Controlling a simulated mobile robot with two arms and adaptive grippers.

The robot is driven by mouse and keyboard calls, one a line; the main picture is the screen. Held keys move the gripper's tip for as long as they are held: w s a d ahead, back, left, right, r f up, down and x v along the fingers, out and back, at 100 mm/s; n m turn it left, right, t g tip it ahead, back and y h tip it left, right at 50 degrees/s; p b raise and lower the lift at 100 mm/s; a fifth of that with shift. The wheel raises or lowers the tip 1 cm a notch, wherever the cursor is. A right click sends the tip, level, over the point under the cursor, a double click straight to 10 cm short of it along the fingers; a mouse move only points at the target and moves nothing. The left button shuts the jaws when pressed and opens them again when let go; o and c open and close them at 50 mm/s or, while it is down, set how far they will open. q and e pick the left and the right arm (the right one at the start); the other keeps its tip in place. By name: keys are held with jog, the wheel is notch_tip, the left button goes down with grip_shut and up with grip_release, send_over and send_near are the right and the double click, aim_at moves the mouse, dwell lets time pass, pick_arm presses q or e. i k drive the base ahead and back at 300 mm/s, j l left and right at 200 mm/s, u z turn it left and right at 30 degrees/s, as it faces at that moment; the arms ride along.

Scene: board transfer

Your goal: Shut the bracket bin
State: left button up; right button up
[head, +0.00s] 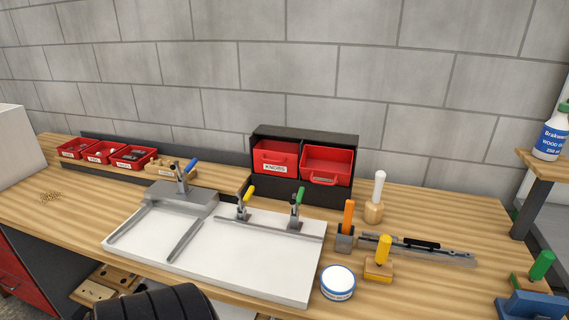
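A black cabinet (305,136) stands on the workbench against the wall and holds two red bins side by side. The left bin (276,158) has a label that seems to read KNOBS. The right bin (326,166) sits further forward, pulled out so that its open top shows; its label is too small to read, so I cannot confirm that it is the bracket bin. Each bin has a red handle on its front. Neither of my grippers shows in the head view.
A white board fixture (255,255) with toggle clamps lies in front of the cabinet. A mallet (374,198), an orange-handled tool (348,225), a yellow-handled tool (380,262) and a round tin (338,283) stand to its right. Small red trays (132,158) line the back left.

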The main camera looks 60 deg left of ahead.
aim_at(330, 166)
jog(key=u, duration=1.55)
